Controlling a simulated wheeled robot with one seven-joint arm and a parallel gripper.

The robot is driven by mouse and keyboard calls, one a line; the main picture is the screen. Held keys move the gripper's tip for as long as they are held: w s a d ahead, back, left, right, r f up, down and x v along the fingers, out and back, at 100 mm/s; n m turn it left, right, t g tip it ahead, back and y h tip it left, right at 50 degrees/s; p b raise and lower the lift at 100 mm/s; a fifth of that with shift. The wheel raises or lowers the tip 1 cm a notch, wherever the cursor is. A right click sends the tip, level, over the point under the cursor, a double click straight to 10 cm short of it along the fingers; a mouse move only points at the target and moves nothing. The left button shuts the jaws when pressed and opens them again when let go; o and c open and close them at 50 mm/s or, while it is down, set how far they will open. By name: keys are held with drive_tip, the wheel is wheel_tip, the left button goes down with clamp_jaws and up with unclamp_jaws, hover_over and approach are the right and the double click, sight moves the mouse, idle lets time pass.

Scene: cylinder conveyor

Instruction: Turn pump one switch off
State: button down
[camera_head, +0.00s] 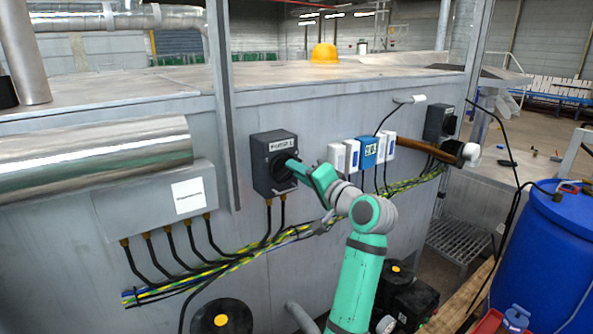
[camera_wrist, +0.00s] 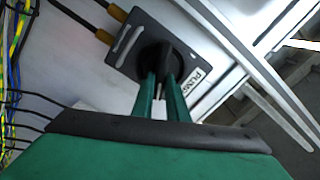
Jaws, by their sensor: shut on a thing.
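The pump one switch (camera_head: 274,147) is a dark grey box with a black rotary knob and a pale label, mounted on the metal wall left of centre in the head view. My green gripper (camera_head: 292,166) reaches it from the lower right. In the wrist view, the black round knob (camera_wrist: 160,55) sits on the dark box face (camera_wrist: 125,42), beside a partly readable label. My two green fingers (camera_wrist: 164,76) are shut on the knob's grip, one on each side. The fingers partly hide the knob, and I cannot tell its exact setting.
A grey junction box (camera_head: 150,205) is at left. White and blue modules (camera_head: 367,152) and another dark switch box (camera_head: 438,123) are at right. Cables (camera_head: 235,262) run below the switch. A blue barrel (camera_head: 545,250) stands at far right.

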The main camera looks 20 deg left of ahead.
drive_tip(key=m, duration=0.5)
drive_tip(key=shift+f, duration=0.4)
drive_tip(key=shift+d+m, duration=0.1)
drive_tip(key=shift+m, duration=0.3)
drive_tip(key=c, duration=1.7)
unclamp_jaws()
drive_tip(key=shift+c, duration=0.2)
drive_tip(key=v, duration=1)
drive_tip(key=shift+s+d, duration=0.3)
